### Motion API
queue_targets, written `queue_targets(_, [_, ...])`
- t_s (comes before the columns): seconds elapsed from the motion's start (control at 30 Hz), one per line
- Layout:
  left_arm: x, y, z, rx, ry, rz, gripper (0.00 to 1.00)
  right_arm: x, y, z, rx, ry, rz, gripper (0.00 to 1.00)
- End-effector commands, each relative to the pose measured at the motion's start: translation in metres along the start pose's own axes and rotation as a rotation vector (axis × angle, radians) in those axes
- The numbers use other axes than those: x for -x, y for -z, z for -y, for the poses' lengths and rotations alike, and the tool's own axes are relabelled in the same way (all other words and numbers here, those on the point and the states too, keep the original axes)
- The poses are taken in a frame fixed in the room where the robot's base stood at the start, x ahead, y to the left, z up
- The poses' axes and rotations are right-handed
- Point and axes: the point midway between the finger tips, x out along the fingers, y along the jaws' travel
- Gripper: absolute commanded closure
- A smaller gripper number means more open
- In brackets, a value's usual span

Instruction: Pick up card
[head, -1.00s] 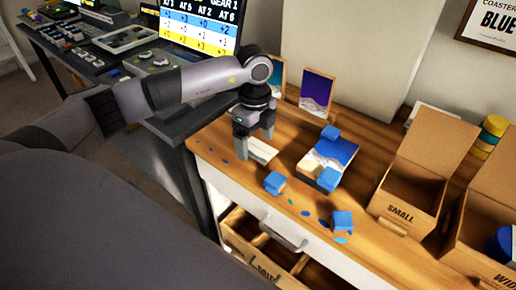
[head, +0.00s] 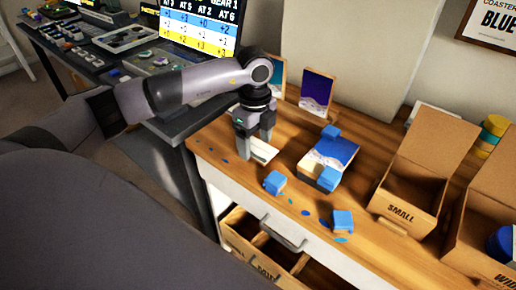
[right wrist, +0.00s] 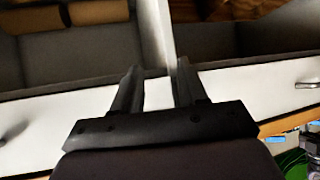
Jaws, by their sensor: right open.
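A pale, cream card (head: 264,151) lies on the wooden worktop near its left end in the head view. My left gripper (head: 255,146) points down over the card's left part. Its two fingers stand apart, and they hide part of the card. I cannot tell whether they touch it. My right gripper (right wrist: 156,84) shows in the right wrist view with its fingers apart, in front of a white drawer front (right wrist: 225,90). A pale upright strip stands behind the gap between these fingers.
A blue-and-white resin piece (head: 334,150) sits among several blue blocks, including one near the front edge (head: 343,221). Open boxes, one marked SMALL (head: 400,213), stand right. An open drawer (head: 240,228) juts out below. Two picture cards, one purple (head: 316,92), lean at the back.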

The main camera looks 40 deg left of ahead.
Motion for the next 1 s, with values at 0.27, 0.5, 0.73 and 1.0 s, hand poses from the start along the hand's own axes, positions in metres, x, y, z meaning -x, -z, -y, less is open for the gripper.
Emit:
queue_targets(0.27, [0.000,0.000,0.000,0.000,0.000,0.000,0.58,0.000,0.001,0.000,0.000,0.000,-0.002,0.57])
queue_targets(0.5, [0.002,0.000,0.000,0.000,0.001,0.000,0.58,0.000,0.002,0.000,0.000,0.001,-0.002,0.57])
queue_targets(0.73, [0.025,0.000,0.001,-0.001,0.004,-0.001,0.58,0.001,0.002,0.001,0.000,0.001,-0.002,0.57])
queue_targets(1.0, [0.101,0.000,0.001,0.000,0.008,0.000,0.58,0.001,0.002,0.001,0.000,0.001,-0.002,0.57])
